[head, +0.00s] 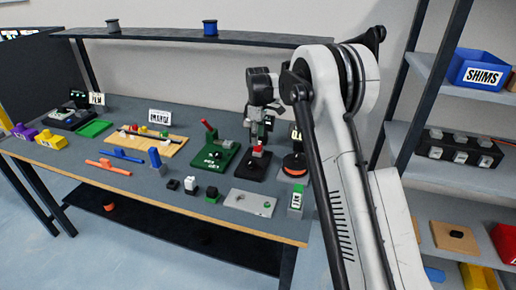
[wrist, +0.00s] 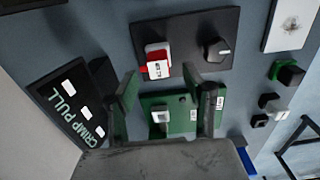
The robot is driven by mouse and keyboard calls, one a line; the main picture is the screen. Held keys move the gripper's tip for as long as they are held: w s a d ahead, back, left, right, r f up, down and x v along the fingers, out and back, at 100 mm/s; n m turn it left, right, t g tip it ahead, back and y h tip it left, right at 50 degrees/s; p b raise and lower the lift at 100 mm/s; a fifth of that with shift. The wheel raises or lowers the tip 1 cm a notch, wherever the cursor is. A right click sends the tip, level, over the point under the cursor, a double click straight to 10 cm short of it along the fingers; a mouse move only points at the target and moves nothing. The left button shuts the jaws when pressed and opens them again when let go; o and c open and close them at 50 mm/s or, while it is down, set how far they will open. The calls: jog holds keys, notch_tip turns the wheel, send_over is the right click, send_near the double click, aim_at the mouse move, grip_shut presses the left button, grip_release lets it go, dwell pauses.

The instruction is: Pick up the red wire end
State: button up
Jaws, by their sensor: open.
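I cannot identify the red wire end for sure. In the head view a small red piece (head: 134,127) shows on the wooden board (head: 170,149) at the left. A red-and-white block (wrist: 157,60) on a dark plate (wrist: 188,42) shows beyond my fingers in the wrist view. My gripper (wrist: 168,92) is open, with nothing seen between its fingers. In the head view it hangs over the back of the table, behind the dark base with a red top (head: 257,150). A green plate (wrist: 181,101) shows behind the fingers in the wrist view.
A green base with a red lever (head: 208,130) stands left of my gripper. A CRIMP PULL sign (wrist: 75,105) is at the left of the wrist view. Several small blocks and a grey plate (head: 250,202) lie near the front. A shelf (head: 180,36) runs above the table.

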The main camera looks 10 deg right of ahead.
aim_at(258, 148)
notch_tip(258, 148, down, 5)
jog(key=shift+w, duration=0.1)
jog(key=shift+c, duration=0.5)
grip_shut()
